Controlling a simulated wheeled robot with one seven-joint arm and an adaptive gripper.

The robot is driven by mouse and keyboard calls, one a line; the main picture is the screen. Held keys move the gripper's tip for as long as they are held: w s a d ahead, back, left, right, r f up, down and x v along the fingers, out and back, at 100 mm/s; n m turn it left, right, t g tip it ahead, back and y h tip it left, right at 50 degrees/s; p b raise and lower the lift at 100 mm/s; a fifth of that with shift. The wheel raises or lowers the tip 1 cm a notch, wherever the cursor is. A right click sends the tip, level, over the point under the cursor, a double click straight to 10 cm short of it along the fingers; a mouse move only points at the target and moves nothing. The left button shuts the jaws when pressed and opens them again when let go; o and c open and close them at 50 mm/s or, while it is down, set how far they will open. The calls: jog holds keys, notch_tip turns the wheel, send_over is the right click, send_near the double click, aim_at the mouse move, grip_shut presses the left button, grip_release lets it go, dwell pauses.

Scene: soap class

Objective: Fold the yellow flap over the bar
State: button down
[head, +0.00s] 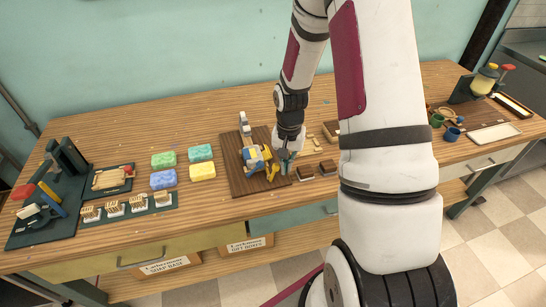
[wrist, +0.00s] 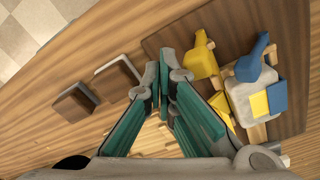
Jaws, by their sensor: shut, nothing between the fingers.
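In the wrist view a pale grey bar (wrist: 239,92) sits on the dark brown board. A flat yellow flap (wrist: 259,106) lies against its face beside a blue flap (wrist: 278,97); I cannot tell how far either is folded. A yellow lever-like piece (wrist: 201,62) and a blue one (wrist: 252,62) stand around the bar. In the head view this small yellow-and-blue group (head: 254,159) is left of my gripper (head: 285,168). In the wrist view my teal-fingered gripper (wrist: 160,75) is shut and empty, beside the yellow lever piece, apart from the flap.
The brown board (head: 237,184) carries the group. Two brown blocks (head: 306,172) lie to its right. Coloured sponges, including a yellow one (head: 202,172), lie to its left. A green-and-red stand (head: 62,160) is at the far left. Bare table shows in front of the board.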

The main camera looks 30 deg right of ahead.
aim_at(273, 166)
jog(key=shift+w+a+r, duration=0.1)
jog(key=shift+a+r, duration=0.05)
jog(key=shift+a, duration=0.4)
jog(key=shift+w+a+r, duration=0.1)
jog(key=shift+w+a, duration=0.15)
jog(key=shift+a, duration=0.6)
jog(key=shift+w+a, duration=0.2)
jog(key=shift+a, duration=0.45)
jog(key=shift+s+d+r+p, duration=0.15)
jog(key=shift+r+p, duration=0.6)
jog(key=shift+r, duration=0.95)
jog(key=shift+w+d+r+p, duration=0.1)
jog(key=shift+d+r+p, duration=0.15)
jog(key=shift+r+p, duration=0.95)
jog(key=shift+r+b, duration=0.5)
